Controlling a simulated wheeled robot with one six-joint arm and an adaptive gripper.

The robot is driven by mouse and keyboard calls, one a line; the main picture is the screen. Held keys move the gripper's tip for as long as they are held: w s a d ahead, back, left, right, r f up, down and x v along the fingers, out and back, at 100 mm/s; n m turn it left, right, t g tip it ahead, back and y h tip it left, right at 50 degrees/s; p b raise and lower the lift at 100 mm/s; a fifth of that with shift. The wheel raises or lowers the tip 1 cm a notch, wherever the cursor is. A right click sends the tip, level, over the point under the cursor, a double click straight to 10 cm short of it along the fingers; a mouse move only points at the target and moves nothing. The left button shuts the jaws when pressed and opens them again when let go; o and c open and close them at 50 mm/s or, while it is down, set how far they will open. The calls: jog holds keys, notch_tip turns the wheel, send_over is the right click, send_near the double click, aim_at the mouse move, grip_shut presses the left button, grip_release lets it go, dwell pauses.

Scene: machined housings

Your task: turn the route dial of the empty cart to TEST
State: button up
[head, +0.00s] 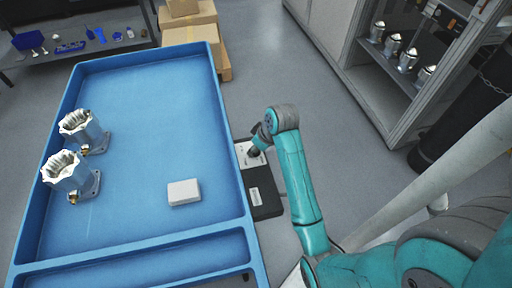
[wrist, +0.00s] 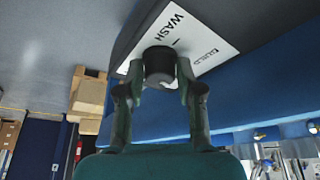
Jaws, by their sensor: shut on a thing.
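The route dial is a black round knob (wrist: 160,66) on a white plate (wrist: 205,48) lettered WASH and BUILD in the wrist view. No TEST lettering shows; part of the plate is hidden behind the knob and my fingers. My gripper (wrist: 160,80) is shut on the knob, one finger on each side. A short dark mark lies on the plate between the two words; I cannot tell where the dial points. In the head view my gripper (head: 254,153) is over the control box (head: 262,190) on the right side of the blue cart (head: 150,238).
The cart is not bare: two metal housings (head: 82,130) (head: 70,174) stand at its left and a white block (head: 184,192) lies near its front. Cardboard boxes (head: 190,38) stand behind. A cabinet (head: 375,75) with several housings is at the right, with open floor between.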

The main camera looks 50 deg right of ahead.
jog(key=shift+a+m+h, duration=0.1)
jog(key=shift+m+h, duration=0.7)
jog(key=shift+m, duration=1.4)
jog(key=o, duration=1.2)
jog(key=shift+c, duration=0.2)
jog(key=d+v, duration=0.1)
jog(key=v, duration=0.6)
jog(key=shift+a+r, duration=0.25)
jog(key=shift+a, duration=0.3)
